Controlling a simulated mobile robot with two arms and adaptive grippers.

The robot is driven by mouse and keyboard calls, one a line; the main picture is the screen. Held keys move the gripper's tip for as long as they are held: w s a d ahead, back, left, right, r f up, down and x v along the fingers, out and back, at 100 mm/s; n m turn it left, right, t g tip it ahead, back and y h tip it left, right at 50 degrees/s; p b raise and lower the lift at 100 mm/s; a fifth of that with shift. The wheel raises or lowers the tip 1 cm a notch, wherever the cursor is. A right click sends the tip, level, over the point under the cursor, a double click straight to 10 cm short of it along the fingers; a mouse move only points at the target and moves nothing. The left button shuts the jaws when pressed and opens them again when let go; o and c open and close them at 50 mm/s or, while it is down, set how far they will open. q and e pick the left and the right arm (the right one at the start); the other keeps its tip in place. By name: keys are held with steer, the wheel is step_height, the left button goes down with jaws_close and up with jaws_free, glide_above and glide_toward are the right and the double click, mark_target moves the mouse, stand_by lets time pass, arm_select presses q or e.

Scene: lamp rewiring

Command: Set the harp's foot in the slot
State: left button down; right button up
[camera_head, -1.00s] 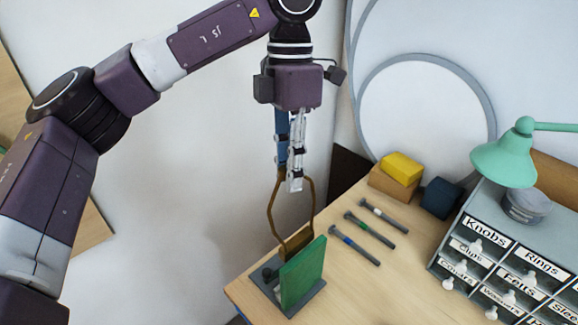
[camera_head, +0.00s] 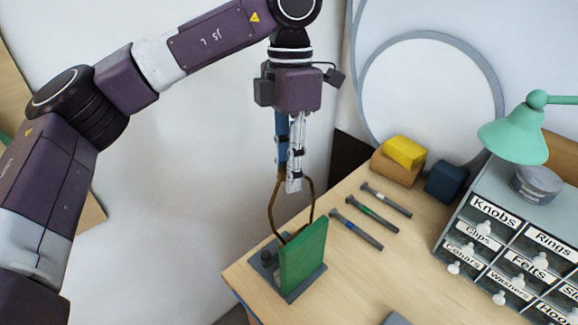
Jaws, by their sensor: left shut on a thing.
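The harp (camera_head: 271,208) is a thin brown loop, upright, with its top between the fingers of my left gripper (camera_head: 290,185). The gripper is shut on it and points straight down. Below stands a dark grey base (camera_head: 292,292) with an upright green panel (camera_head: 304,256) and a small dark knob at its left. The harp's lower end goes down behind the green panel. Its foot and the slot are hidden there, so I cannot tell whether the foot is seated. My right gripper is not in view.
Several tools (camera_head: 372,214) lie on the bench to the right. Yellow (camera_head: 404,151) and dark blue (camera_head: 444,183) blocks are behind them. A labelled drawer cabinet (camera_head: 480,215) and a green lamp (camera_head: 515,137) stand at right.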

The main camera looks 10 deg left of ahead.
arm_select(q)
steer(key=w+b+x, duration=0.1)
steer(key=b+x, duration=0.3)
steer(key=x, duration=0.2)
steer(key=shift+f, duration=0.3)
stand_by(0.3)
steer(key=shift+w, duration=0.1)
stand_by(0.6)
steer(key=shift+f+p, duration=0.35)
steer(key=shift+p, duration=0.75)
